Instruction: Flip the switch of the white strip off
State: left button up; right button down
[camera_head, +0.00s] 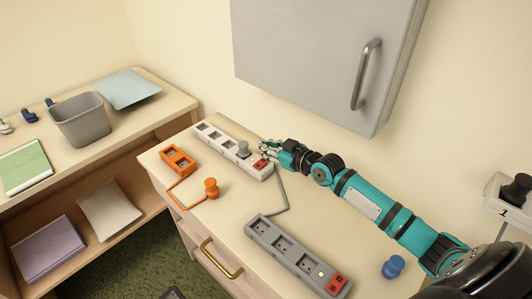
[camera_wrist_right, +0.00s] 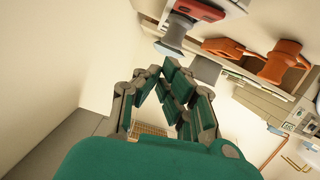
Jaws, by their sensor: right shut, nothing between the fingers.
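The white strip (camera_head: 215,137) lies on the cabinet top near the wall, with a row of sockets. A grey plug (camera_head: 243,149) stands in it, next to the red switch (camera_head: 260,164) at its right end. My right gripper (camera_head: 264,148) is shut and empty, with its fingertips just over the wall side of the switch end. I cannot tell whether they touch it. In the right wrist view the shut fingers (camera_wrist_right: 172,75) show with a red switch (camera_wrist_right: 200,9) beyond them. The switch's tilt is too small to read. My left gripper is not in view.
A grey strip (camera_head: 283,251) with a red switch lies in front. An orange strip (camera_head: 178,159), an orange plug (camera_head: 211,188) and a blue plug (camera_head: 393,266) are on the same top. A grey wall cabinet (camera_head: 310,55) hangs above. A shelf with a grey bin (camera_head: 80,121) stands left.

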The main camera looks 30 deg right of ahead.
aim_at(267, 162)
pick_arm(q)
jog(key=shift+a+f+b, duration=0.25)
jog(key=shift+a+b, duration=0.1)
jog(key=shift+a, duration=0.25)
pick_arm(e)
jog(key=shift+w+d+f, duration=0.1)
jog(key=shift+w+f, duration=0.05)
jog(key=shift+f, duration=0.9)
jog(key=shift+w+d+f, duration=0.1)
jog(key=shift+w+f, duration=0.05)
jog(key=shift+f, duration=0.9)
jog(key=shift+d+f+b, duration=0.2)
jog(key=shift+f+b, duration=0.55)
jog(key=shift+b, duration=0.5)
jog(key=shift+r, duration=0.4)
jog(key=shift+s+f+p, duration=0.1)
jog(key=shift+s+p, duration=0.05)
jog(key=shift+p, duration=0.15)
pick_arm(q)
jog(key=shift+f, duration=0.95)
pick_arm(e)
jog(key=v, duration=1.1)
jog(key=shift+s+d+r, duration=0.2)
jog(key=shift+s+r, duration=0.05)
